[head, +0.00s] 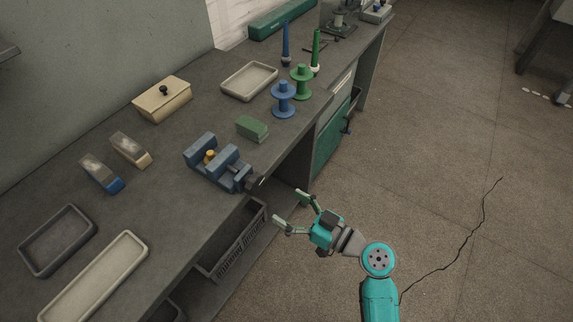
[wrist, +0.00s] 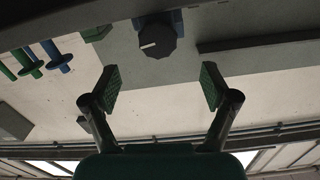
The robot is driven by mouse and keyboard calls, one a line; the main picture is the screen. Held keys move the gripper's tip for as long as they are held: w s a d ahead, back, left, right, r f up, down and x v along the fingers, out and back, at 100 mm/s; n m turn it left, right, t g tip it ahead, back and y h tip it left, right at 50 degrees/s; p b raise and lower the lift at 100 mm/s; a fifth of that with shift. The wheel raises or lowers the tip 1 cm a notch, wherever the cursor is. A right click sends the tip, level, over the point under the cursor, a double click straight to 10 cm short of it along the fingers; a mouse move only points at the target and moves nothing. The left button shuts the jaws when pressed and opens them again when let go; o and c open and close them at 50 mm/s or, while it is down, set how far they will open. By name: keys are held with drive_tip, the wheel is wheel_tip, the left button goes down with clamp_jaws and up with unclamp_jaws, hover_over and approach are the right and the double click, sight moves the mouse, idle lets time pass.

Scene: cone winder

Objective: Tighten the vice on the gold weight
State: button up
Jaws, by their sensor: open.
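The blue-grey vice (head: 229,166) sits at the bench's front edge. The gold weight (head: 210,155) stands between its two jaws; I cannot tell whether both touch it. The vice's dark knob (head: 254,184) faces out over the edge. In the wrist view the knob (wrist: 157,43) shows a pale line across its face, ahead of my fingers and roughly centred between them. My gripper (head: 288,209) is open and empty, off the bench's front edge and apart from the knob. Both fingers of my gripper (wrist: 160,86) show in the wrist view. The gold weight is hidden there.
A green block (head: 252,128), blue spool (head: 284,99) and green spool (head: 301,82) stand right of the vice. Two brushes (head: 101,174) (head: 131,150) and a lidded box (head: 162,99) lie left and behind. A crate (head: 237,242) is below the bench. The floor at right is clear.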

sight(258, 185)
drive_tip(key=x, duration=0.7)
drive_tip(key=r+x, duration=0.1)
drive_tip(key=x, duration=0.2)
drive_tip(key=shift+w+a, duration=0.1)
drive_tip(key=shift+w, duration=0.35)
drive_tip(key=c, duration=1.2)
